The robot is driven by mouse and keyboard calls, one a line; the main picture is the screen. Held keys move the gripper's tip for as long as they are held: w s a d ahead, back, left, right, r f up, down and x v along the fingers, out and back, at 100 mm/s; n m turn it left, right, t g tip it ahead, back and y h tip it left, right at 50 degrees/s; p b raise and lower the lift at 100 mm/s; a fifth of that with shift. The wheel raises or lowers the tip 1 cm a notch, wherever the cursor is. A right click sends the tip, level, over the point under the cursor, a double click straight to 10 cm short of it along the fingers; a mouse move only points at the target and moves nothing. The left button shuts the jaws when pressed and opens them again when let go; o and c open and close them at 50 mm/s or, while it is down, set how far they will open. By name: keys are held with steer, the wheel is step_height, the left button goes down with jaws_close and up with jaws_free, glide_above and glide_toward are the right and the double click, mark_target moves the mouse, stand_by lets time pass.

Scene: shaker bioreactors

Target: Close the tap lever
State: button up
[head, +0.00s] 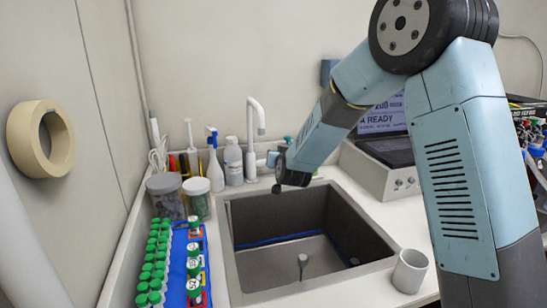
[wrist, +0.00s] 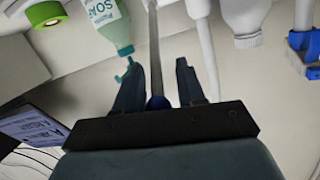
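The white tap (head: 256,120) stands behind the sink (head: 228,245), its spout curving over at the top. In the wrist view, a slim grey rod (wrist: 155,45) with a round blue end runs between my gripper's fingers; it looks like the tap lever. My gripper (wrist: 157,66) is open, one dark finger on each side of the rod. I cannot tell whether either finger touches it. In the head view, my arm reaches down to the sink's back edge beside the tap, and the fingers cannot be made out there.
A soap bottle (wrist: 108,25) is close to the left finger. White bottles (head: 233,162) stand left of the tap. Lidded jars (head: 197,202) and a rack of green-capped vials (head: 180,295) line the left.

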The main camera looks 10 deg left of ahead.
steer(key=v, duration=1.3)
steer(key=shift+s+d, duration=0.25)
steer(key=shift+s, duration=0.1)
steer(key=s+d+r+g+h, duration=0.15)
steer(key=s+d+r, duration=0.25)
steer(key=d, duration=0.4)
steer(key=s+d+r+g+h, duration=0.1)
steer(key=s+d+r+g, duration=0.2)
steer(key=d, duration=0.5)
steer(key=s+d+r+m+g+h, duration=0.1)
steer(key=s+d+g, duration=0.1)
steer(key=s+d, duration=0.6)
steer(key=s+d+m+g+h, duration=0.1)
steer(key=s+d+g+h, duration=0.1)
steer(key=s+d, duration=0.5)
steer(key=s, duration=0.6)
steer(key=shift+s+d+r+g, duration=0.35)
steer(key=shift+s+d+r, duration=0.05)
